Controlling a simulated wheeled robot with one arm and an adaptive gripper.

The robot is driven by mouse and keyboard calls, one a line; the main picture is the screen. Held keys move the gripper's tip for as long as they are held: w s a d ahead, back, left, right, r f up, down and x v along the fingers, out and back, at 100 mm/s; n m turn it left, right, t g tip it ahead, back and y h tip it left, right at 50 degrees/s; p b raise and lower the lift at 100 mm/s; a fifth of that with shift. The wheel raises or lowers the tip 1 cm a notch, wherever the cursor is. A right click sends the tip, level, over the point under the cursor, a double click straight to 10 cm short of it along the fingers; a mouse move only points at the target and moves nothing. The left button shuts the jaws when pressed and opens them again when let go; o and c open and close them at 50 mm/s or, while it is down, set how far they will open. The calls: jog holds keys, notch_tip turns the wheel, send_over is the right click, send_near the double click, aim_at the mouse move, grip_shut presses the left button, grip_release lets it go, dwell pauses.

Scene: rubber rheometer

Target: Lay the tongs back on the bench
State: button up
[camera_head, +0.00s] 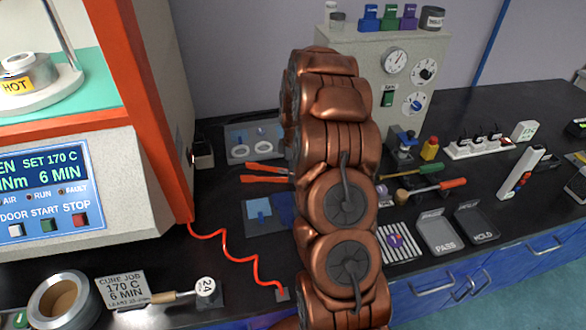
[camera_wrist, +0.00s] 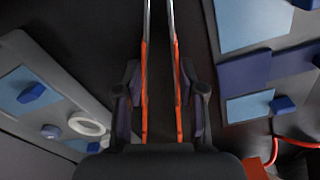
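The tongs have orange handles and pale metal arms. In the wrist view the tongs (camera_wrist: 145,95) lie between the two dark fingers of my gripper (camera_wrist: 160,90), one finger close against the outside of each handle. The metal arms run out of the top of the picture, so the tips are hidden. In the head view only the orange handle ends of the tongs (camera_head: 265,179) stick out to the left from behind my copper arm, which hides my gripper. The black bench (camera_head: 215,210) is below; I cannot tell the height of the tongs above it.
A grey tray with white rings (camera_head: 238,151) and blue sheets (camera_head: 257,208) flank the tongs. A grey control box (camera_head: 395,45) is behind; screwdrivers (camera_head: 440,188) and PASS tray (camera_head: 437,235) are right.

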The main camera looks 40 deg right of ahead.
jog(key=o, duration=0.5)
jog(key=shift+s+d+r+b, duration=0.15)
jog(key=shift+r+b, duration=0.6)
jog(key=shift+r, duration=2.25)
jog(key=shift+s+a+r+b, duration=0.1)
jog(key=shift+r+b, duration=0.65)
jog(key=shift+r, duration=2.25)
jog(key=s+a+r+m+g, duration=0.1)
jog(key=s+a+r+m, duration=0.15)
jog(key=s+a, duration=0.55)
jog(key=s+a+r+m, duration=0.1)
jog(key=s+a+r, duration=0.25)
jog(key=a, duration=0.95)
jog(key=s+a+f+m, duration=0.1)
jog(key=s+a, duration=0.1)
jog(key=s, duration=0.5)
jog(key=s+a+m, duration=0.2)
jog(key=s+a, duration=0.1)
jog(key=s, duration=0.4)
jog(key=s+a+f+m+g, duration=0.1)
jog(key=s+a+m, duration=0.1)
jog(key=s, duration=0.6)
jog(key=shift+a+f, duration=0.3)
jog(key=shift+a, duration=0.4)
